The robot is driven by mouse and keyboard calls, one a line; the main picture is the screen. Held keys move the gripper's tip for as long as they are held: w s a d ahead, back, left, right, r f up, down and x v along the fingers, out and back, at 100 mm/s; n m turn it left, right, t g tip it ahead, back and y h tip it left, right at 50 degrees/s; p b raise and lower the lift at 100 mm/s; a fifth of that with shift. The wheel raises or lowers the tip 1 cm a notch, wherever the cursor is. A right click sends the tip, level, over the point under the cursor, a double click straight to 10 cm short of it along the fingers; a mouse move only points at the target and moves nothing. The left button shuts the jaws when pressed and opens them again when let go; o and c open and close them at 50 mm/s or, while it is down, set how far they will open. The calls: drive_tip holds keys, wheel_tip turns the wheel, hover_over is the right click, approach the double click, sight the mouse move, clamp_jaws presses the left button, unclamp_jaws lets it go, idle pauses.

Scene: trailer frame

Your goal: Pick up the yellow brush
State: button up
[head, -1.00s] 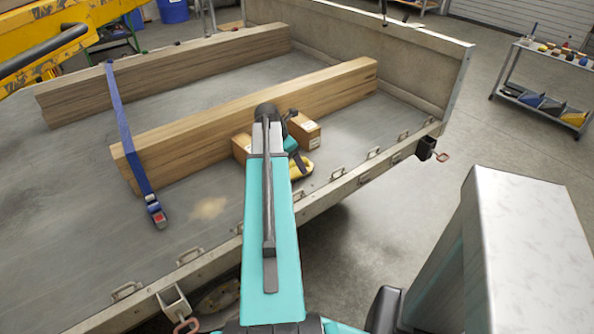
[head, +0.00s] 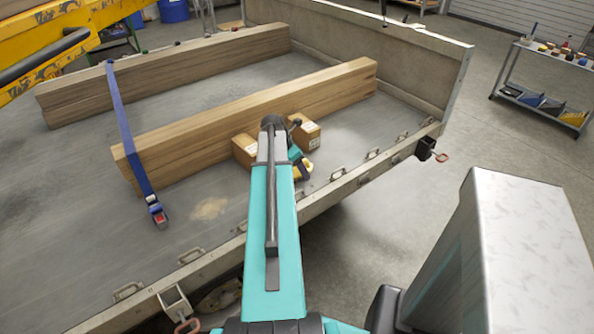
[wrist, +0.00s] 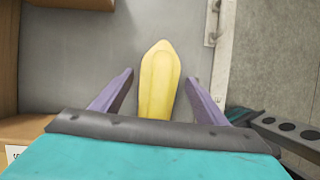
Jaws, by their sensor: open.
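The yellow brush (wrist: 159,75) lies on the grey trailer bed. In the wrist view it points away from me between my two purple fingers, with a gap on each side, and its near end is hidden by my gripper's dark edge. My gripper (wrist: 158,88) is open and holds nothing. In the head view a small part of the yellow brush (head: 306,169) shows beside my gripper (head: 300,160), which my arm partly covers. I cannot tell how high my fingers are above the bed.
Cardboard boxes (head: 305,137) stand close by; one (wrist: 35,128) is at the left in the wrist view. A long timber beam (head: 340,87) lies behind them. The trailer's side rail (wrist: 221,60) with metal loops runs close on the right. A blue strap (head: 127,125) crosses the beams.

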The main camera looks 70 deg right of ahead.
drive_tip(key=shift+s+d+f, duration=0.15)
drive_tip(key=shift+d+f, duration=0.05)
drive_tip(key=shift+f, duration=0.4)
drive_tip(key=c, duration=1.1)
drive_tip(key=shift+r, duration=0.15)
drive_tip(key=shift+r+b, duration=0.4)
drive_tip(key=shift+r, duration=1.15)
drive_tip(key=s+a+b, duration=0.1)
drive_tip(key=s+a, duration=0.2)
drive_tip(key=s, duration=0.4)
drive_tip(key=s+a+r+b, duration=0.1)
drive_tip(key=s+a, duration=0.3)
drive_tip(key=s, duration=0.3)
drive_tip(key=shift+s+a+r, duration=0.15)
drive_tip(key=shift+a+r, duration=0.05)
drive_tip(key=shift+r, duration=0.1)
